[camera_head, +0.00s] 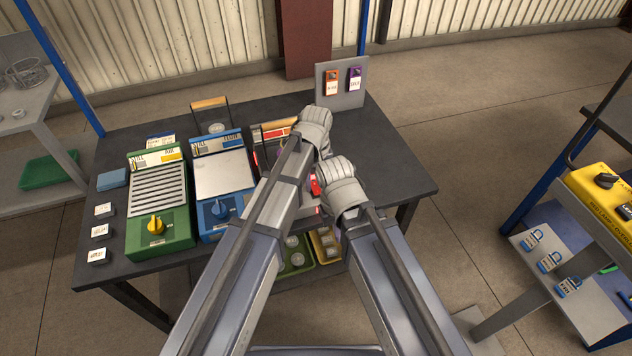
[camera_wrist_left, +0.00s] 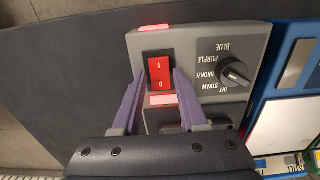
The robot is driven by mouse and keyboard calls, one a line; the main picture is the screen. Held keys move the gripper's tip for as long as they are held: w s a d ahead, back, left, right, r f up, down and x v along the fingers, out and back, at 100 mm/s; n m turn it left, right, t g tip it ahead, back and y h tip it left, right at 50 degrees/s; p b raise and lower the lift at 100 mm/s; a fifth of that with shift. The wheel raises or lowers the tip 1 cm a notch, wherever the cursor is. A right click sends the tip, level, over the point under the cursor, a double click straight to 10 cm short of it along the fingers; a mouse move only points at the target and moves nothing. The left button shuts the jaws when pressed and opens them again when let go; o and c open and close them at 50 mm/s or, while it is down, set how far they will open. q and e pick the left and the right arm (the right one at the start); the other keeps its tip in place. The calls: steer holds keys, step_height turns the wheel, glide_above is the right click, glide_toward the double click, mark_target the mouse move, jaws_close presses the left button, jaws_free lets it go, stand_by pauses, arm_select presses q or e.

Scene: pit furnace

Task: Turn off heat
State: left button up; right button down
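A grey heater box (camera_wrist_left: 207,55) has a red rocker switch (camera_wrist_left: 159,72) marked I and 0, and a grey knob (camera_wrist_left: 236,74) beside the words OFF, STRAW, BRONZE, PURPLE and BLUE. A red light glows on its edge, and a pale pink-lit strip shows beside the switch. My left gripper (camera_wrist_left: 157,85) is open, its two purple fingers on either side of the switch; I cannot tell whether they touch it. In the head view the box (camera_head: 256,161) is partly hidden by my left gripper (camera_head: 315,133) and arm. My right gripper (camera_head: 343,188) is close beside; its fingertips are hidden.
A blue unit (camera_head: 222,178) and a green unit (camera_head: 160,200) stand left of the box on the dark table (camera_head: 395,165). A grey panel (camera_head: 343,88) with orange and purple tags stands behind. The table's right part is clear. A yellow lockout box (camera_head: 600,195) stands far right.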

arm_select(q)
jaws_close()
